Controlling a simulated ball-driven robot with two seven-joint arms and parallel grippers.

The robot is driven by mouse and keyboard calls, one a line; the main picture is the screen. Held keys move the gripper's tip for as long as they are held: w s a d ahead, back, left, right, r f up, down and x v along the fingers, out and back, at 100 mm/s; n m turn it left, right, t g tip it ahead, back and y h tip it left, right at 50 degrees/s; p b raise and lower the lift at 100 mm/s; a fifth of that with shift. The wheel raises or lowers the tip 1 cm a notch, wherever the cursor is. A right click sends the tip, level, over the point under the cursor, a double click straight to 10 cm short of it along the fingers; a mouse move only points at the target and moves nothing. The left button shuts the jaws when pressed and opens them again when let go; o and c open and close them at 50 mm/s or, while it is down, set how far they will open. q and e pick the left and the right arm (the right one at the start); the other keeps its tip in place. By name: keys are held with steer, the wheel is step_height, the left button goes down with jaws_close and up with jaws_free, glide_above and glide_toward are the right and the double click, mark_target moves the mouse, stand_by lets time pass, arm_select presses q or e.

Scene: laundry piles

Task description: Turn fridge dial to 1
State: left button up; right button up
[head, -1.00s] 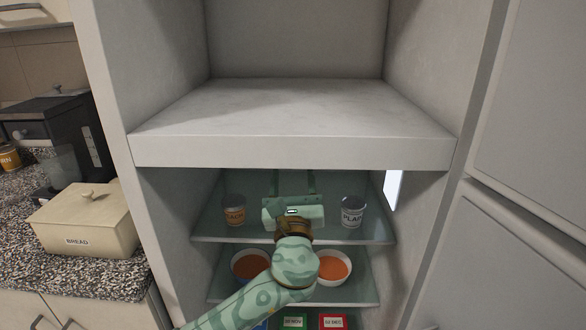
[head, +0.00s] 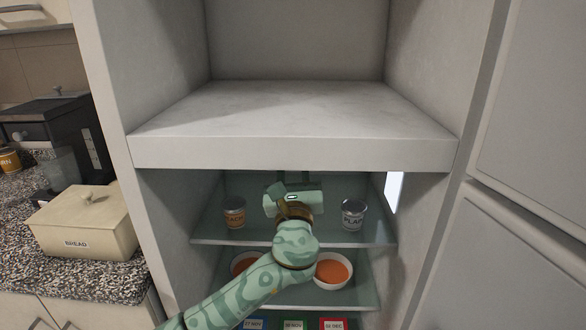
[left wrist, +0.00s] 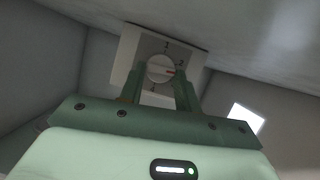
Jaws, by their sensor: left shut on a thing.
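The fridge dial (left wrist: 159,68) is a round white knob with a red mark, on a pale square plate under the surface above. The left wrist view shows digits around it, a 1 above and a 2 at upper right. The red mark points to the right, a little below the 2. My left gripper (head: 291,180) reaches into the open fridge above the upper glass shelf. Its green fingers are shut on the dial, one on each side, in the left wrist view. In the head view the dial is hidden. My right gripper is not in view.
On the upper shelf (head: 330,238) stand an orange-labelled can (head: 235,213) at left and a white-labelled can (head: 353,215) at right. Bowls of orange food (head: 333,268) and labelled boxes (head: 333,324) sit below. A thick white slab (head: 290,152) overhangs the opening.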

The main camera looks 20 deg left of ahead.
arm_select(q)
steer(key=shift+w+d+n+g+y+b, duration=0.15)
steer(key=shift+n+g+y, duration=0.4)
steer(key=shift+n, duration=1)
steer(key=shift+s+d+n+g+y+b, duration=0.1)
steer(key=shift+n+g+y+b, duration=0.45)
steer(key=shift+n, duration=0.95)
steer(key=shift+w+d+n+g+y+p, duration=0.1)
steer(key=shift+n+g+y, duration=0.2)
steer(key=shift+n+y, duration=0.9)
steer(key=shift+r+n+h, duration=0.1)
steer(key=shift+n+h, duration=0.3)
steer(key=shift+n, duration=0.25)
steer(key=o, duration=1)
